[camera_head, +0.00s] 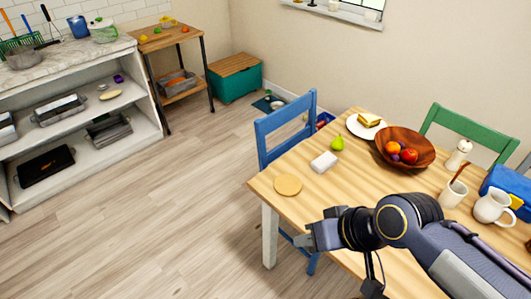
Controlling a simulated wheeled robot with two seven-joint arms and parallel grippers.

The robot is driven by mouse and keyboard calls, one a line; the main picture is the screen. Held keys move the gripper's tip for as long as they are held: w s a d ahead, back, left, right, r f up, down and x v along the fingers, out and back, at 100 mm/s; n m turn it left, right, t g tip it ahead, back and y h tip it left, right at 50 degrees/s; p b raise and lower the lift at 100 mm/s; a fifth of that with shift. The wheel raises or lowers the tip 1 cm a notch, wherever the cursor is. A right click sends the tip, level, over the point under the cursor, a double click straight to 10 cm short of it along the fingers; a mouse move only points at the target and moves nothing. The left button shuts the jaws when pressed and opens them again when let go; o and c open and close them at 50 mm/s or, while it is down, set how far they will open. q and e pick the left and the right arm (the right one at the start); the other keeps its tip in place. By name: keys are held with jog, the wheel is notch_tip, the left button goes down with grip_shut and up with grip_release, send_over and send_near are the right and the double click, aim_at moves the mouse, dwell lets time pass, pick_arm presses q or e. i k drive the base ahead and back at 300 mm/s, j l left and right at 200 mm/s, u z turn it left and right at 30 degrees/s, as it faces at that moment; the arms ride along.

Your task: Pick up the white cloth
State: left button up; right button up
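A small white block-shaped thing (324,162), which looks like the folded white cloth, lies on the wooden table (300,205) near its left edge. It sits between a green pear and a round tan disc. My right arm comes in from the lower right over the table. My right gripper (306,238) is at the table's near left edge, below the cloth in the picture and clearly apart from it. Its fingers are small and seen at an angle, so their opening does not show. My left gripper is not in view.
The tan disc (288,184), pear (337,143), sandwich plate (354,122), fruit bowl (421,141), pepper mill (458,155), mug (455,192) and white pitcher (491,207) stand on the table. A blue chair (262,140) blocks its left side. The floor (165,220) left is clear.

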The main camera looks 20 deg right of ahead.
aim_at(325, 162)
jog(key=i+j+u, duration=0.35)
jog(key=i+u, duration=0.4)
jog(key=i+z, duration=0.45)
jog(key=i+j+z, duration=0.2)
jog(key=i+z, duration=0.3)
jog(key=z, duration=0.35)
jog(key=i+z, duration=0.15)
jog(key=z, duration=0.35)
jog(key=i+j+z, duration=0.1)
jog(key=z, duration=0.35)
jog(key=j+z, duration=0.15)
jog(key=z, duration=0.3)
jog(key=i+j+z, duration=0.15)
jog(key=z, duration=0.35)
jog(key=i+j+z, duration=0.1)
jog(key=z, duration=0.35)
jog(key=i+j+z, duration=0.15)
jog(key=z, duration=0.3)
jog(key=j+z, duration=0.25)
jog(key=z, duration=0.2)
jog(key=i+j+z, duration=0.1)
jog(key=j+z, duration=0.15)
jog(key=z, duration=0.2)
jog(key=j+z, duration=0.25)
jog(key=z, duration=0.2)
jog(key=j+z, duration=0.2)
jog(key=z, duration=0.25)
